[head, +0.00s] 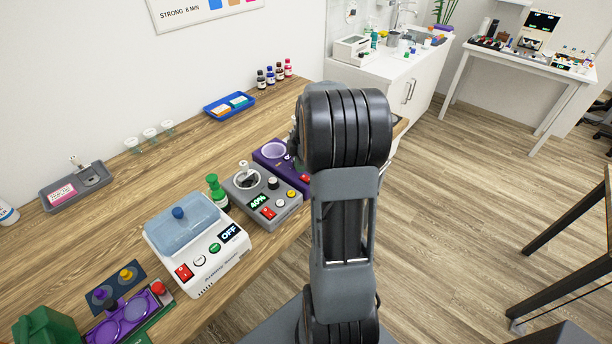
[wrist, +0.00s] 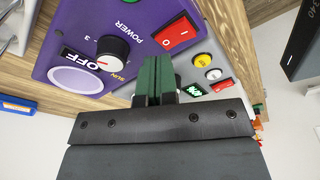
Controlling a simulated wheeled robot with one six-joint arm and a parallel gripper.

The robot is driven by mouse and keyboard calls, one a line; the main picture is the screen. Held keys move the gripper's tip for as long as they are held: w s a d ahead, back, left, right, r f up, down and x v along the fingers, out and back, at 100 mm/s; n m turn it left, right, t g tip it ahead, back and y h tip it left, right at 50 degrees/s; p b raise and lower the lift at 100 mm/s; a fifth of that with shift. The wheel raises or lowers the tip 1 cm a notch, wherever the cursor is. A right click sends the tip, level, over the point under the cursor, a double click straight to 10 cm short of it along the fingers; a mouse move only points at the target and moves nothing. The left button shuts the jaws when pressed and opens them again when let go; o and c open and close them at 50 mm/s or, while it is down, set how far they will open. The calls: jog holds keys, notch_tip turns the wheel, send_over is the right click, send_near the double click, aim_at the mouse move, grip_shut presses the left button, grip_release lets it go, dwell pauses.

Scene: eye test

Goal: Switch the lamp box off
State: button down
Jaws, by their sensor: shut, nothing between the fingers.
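A purple box, which looks like the lamp box (wrist: 85,30), fills the upper left of the wrist view. It has a red rocker switch (wrist: 175,36) marked POWER, a black and white knob (wrist: 112,53), a pale round window (wrist: 75,82) and a display (wrist: 80,62) reading OFF. In the head view the purple box (head: 262,158) stands at the table's front edge, partly hidden by my arm. My gripper (wrist: 158,62) has green fingers, shut and empty, just below the red switch in the wrist picture. I cannot tell whether they touch the box. My arm hides the gripper in the head view.
A grey box (head: 238,192) with a 40% display stands beside the purple box. A green-capped bottle (head: 216,192) and a white machine (head: 212,264) reading OFF stand farther left. A blue tray (head: 229,105) and small bottles (head: 270,76) are behind.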

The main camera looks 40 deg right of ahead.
aim_at(303, 179)
notch_tip(303, 179, up, 5)
jog(key=p, duration=0.3)
jog(key=shift+r, duration=0.2)
dwell(0.5)
jog(key=m, duration=0.2)
jog(key=s+f+m, duration=0.1)
jog(key=m, duration=0.2)
jog(key=a+m, duration=0.1)
jog(key=m, duration=0.1)
jog(key=shift+s+f+m, duration=0.25)
jog(key=shift+s+m, duration=0.05)
jog(key=shift+s, duration=0.1)
jog(key=s+a+r+m+t, duration=0.2)
jog(key=s+a+r+m, duration=0.1)
jog(key=a, duration=0.6)
jog(key=s+a+r+m+t+h, duration=0.1)
jog(key=s+a+r+m, duration=0.2)
jog(key=a, duration=0.7)
jog(key=s+r, duration=0.2)
jog(key=s, duration=0.2)
jog(key=shift+s+a+r+m+t+h, duration=0.2)
jog(key=shift+a+r+m+t+h, duration=0.1)
jog(key=shift+r+t, duration=0.1)
